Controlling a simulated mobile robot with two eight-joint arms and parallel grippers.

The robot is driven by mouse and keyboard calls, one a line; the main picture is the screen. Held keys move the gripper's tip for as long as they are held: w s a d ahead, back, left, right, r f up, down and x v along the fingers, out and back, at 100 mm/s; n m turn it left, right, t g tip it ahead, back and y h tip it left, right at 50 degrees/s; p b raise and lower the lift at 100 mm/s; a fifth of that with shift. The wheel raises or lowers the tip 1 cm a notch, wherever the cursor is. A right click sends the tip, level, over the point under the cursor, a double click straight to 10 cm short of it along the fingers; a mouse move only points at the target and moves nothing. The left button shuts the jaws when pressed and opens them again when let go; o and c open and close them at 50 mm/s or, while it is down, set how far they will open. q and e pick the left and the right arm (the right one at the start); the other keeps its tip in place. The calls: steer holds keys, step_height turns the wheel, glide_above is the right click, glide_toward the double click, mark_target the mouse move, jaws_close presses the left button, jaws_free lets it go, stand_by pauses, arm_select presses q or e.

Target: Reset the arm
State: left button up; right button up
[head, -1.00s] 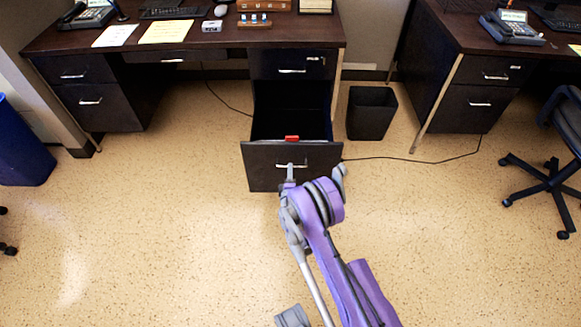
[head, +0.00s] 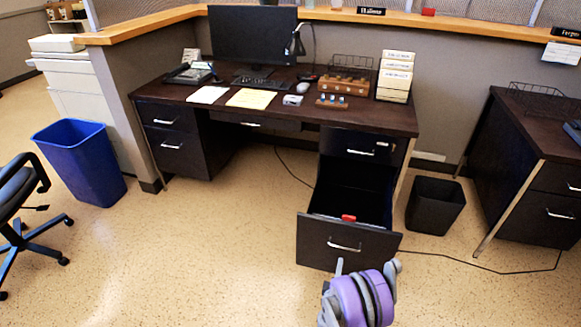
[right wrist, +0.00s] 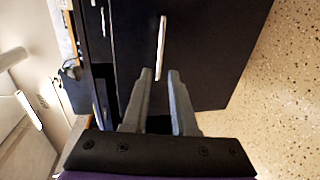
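My right gripper (head: 339,266) is just in front of the open lower drawer (head: 320,255) of the dark desk, below its silver handle (head: 343,246). In the right wrist view the two grey fingers (right wrist: 160,74) are apart with nothing between them. The drawer handle (right wrist: 161,46) lies just beyond the fingertips, apart from them. The purple arm hides part of the floor in the head view. My left gripper is not in view.
The drawer holds a small red item (head: 348,218). A black bin (head: 435,206) stands right of the desk (head: 290,108), with a cable on the floor beyond. A blue bin (head: 82,165) and an office chair (head: 22,215) are at left. The floor between is clear.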

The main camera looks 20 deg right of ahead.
steer(key=s+a+r+m+g+y, duration=0.1)
steer(key=s+r+m+g, duration=0.2)
steer(key=r, duration=0.5)
steer(key=s+a+r+m+g, duration=0.1)
steer(key=s+r+m+g, duration=0.2)
steer(key=r, duration=0.5)
steer(key=s+a+r+m+g+y, duration=0.25)
steer(key=s+a, duration=0.35)
steer(key=s, duration=0.6)
steer(key=s+a+r+m+g+y, duration=0.15)
steer(key=s+a+m+y, duration=0.35)
steer(key=s, duration=0.7)
arm_select(q)
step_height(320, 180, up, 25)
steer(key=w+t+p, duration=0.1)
steer(key=p, duration=2.1)
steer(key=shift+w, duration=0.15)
arm_select(e)
step_height(320, 180, up, 26)
steer(key=a+n+t, duration=0.1)
steer(key=t, duration=0.1)
steer(key=shift+w+a+f+n, duration=0.2)
steer(key=shift+a+f+n, duration=0.05)
steer(key=shift+a+n, duration=0.1)
